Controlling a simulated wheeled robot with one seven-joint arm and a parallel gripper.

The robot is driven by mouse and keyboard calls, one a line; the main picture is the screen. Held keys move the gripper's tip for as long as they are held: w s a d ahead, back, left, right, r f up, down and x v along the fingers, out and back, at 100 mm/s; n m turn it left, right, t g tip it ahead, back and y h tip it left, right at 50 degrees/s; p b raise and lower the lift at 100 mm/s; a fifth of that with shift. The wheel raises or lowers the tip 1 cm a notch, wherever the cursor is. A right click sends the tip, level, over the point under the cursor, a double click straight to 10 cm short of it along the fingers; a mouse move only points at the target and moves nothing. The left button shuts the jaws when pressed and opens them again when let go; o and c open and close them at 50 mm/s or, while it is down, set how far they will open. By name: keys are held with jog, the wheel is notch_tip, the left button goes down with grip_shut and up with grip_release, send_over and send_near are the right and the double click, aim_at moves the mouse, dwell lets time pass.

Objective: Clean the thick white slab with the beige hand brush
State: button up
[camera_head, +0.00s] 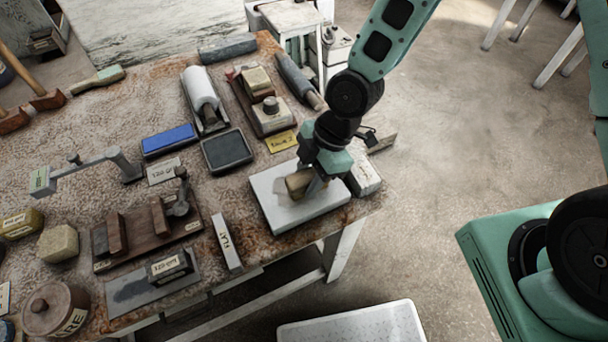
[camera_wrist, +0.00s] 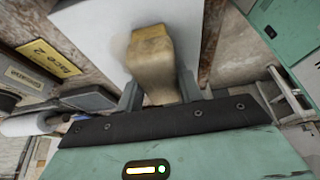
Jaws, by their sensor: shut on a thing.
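The thick white slab (camera_head: 268,198) lies flat at the near right corner of the worktable. It also fills the upper middle of the wrist view (camera_wrist: 100,25). My gripper (camera_head: 310,184) is over the slab, pointing down. In the wrist view my gripper (camera_wrist: 160,92) has its fingers shut on the beige hand brush (camera_wrist: 152,75). In the head view the brush (camera_head: 298,183) shows as a tan block at the slab's middle. The brush's underside is hidden, so I cannot tell whether it touches the slab. A faint grey patch shows beside the brush.
A white block (camera_head: 362,178) stands close to the slab's right end. A yellow label (camera_head: 282,141) and a dark tray (camera_head: 227,150) lie behind it. A narrow white bar marked FLAT (camera_head: 227,243) lies to its left. The table's edge is just right and in front.

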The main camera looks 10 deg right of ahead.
aim_at(293, 182)
jog(key=shift+w+d+f, duration=0.1)
jog(key=shift+d, duration=0.3)
jog(key=shift+s+a+b, duration=0.15)
jog(key=shift+s+a, duration=0.05)
jog(key=shift+a, duration=0.5)
jog(key=shift+s+a+b, duration=0.2)
jog(key=shift+a, duration=0.55)
jog(key=shift+s+a+b, duration=0.15)
jog(key=shift+s+a, duration=0.05)
jog(key=shift+a, duration=0.5)
jog(key=shift+d, duration=0.1)
jog(key=shift+w+d+p, duration=0.2)
jog(key=shift+d+p, duration=0.05)
jog(key=shift+d, duration=0.45)
jog(key=shift+w+d+p, duration=0.2)
jog(key=shift+d+p, duration=0.05)
jog(key=shift+d, duration=0.4)
jog(key=shift+w+d+p, duration=0.2)
jog(key=shift+d+p, duration=0.05)
jog(key=shift+d, duration=0.45)
jog(key=shift+s+a+b, duration=0.2)
jog(key=shift+a, duration=0.5)
jog(key=shift+s+a+b, duration=0.2)
jog(key=shift+a, duration=0.55)
jog(key=shift+s+a+b, duration=0.2)
jog(key=shift+a, duration=0.5)
